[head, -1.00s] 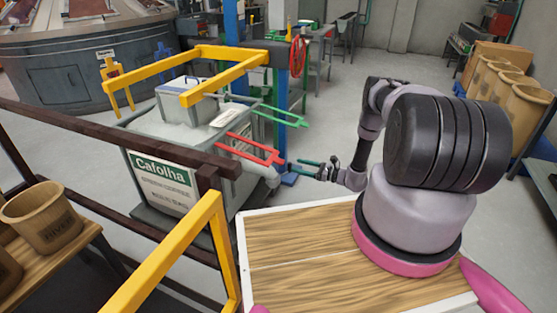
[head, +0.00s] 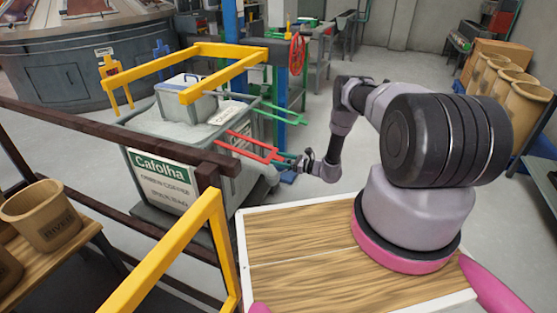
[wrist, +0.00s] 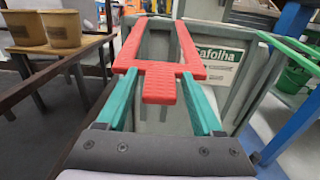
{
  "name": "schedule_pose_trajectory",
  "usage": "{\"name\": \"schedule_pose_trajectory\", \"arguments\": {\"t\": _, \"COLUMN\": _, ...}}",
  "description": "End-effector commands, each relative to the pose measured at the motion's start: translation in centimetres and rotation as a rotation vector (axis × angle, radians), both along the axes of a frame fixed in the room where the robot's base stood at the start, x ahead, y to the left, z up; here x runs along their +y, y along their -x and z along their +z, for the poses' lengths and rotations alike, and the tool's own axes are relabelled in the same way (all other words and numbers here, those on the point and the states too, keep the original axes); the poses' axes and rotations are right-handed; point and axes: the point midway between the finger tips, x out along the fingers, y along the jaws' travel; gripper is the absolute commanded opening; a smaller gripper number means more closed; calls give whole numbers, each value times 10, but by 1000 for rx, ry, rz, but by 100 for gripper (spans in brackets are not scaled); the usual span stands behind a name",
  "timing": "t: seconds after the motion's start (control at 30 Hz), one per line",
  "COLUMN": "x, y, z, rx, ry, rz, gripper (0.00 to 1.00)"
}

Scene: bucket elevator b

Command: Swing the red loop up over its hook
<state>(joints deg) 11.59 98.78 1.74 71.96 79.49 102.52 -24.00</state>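The red loop (head: 252,148) is a flat two-pronged piece sticking out from the side of the grey Cafolha bin. In the wrist view, the red loop (wrist: 160,70) has two long prongs, a crossbar and a short tab pointing toward me. My gripper (head: 288,158) is at its near end. In the wrist view, the teal fingers of my gripper (wrist: 160,105) stand one on each side of the tab, with a narrow gap on either side. The fingertips are at the crossbar; whether they touch it is unclear. I cannot make out a hook for the red loop.
A green fork-shaped piece (head: 283,112) sticks out behind the red one. A yellow frame (head: 225,82) spans above the grey bin (head: 185,150). A dark rail (head: 120,138) crosses in front. A red wheel (head: 297,55) sits at a blue post.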

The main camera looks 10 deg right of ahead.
Motion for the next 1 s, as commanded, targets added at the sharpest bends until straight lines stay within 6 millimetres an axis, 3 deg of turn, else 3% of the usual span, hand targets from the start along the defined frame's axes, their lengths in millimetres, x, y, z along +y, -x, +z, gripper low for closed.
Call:
{"name": "schedule_pose_trajectory", "arguments": {"t": 0.03, "x": 0, "y": 0, "z": 0, "rx": 0, "ry": 0, "rz": 0, "gripper": 44}}
{"name": "schedule_pose_trajectory", "arguments": {"t": 0.13, "x": 0, "y": 0, "z": 0, "rx": 0, "ry": 0, "rz": 0, "gripper": 6}}
{"name": "schedule_pose_trajectory", "arguments": {"t": 0.17, "x": 0, "y": 0, "z": 0, "rx": 0, "ry": 0, "rz": 0, "gripper": 0}}
{"name": "schedule_pose_trajectory", "arguments": {"t": 1.0, "x": -1, "y": 0, "z": 0, "rx": -1, "ry": -1, "rz": -1, "gripper": 0}}
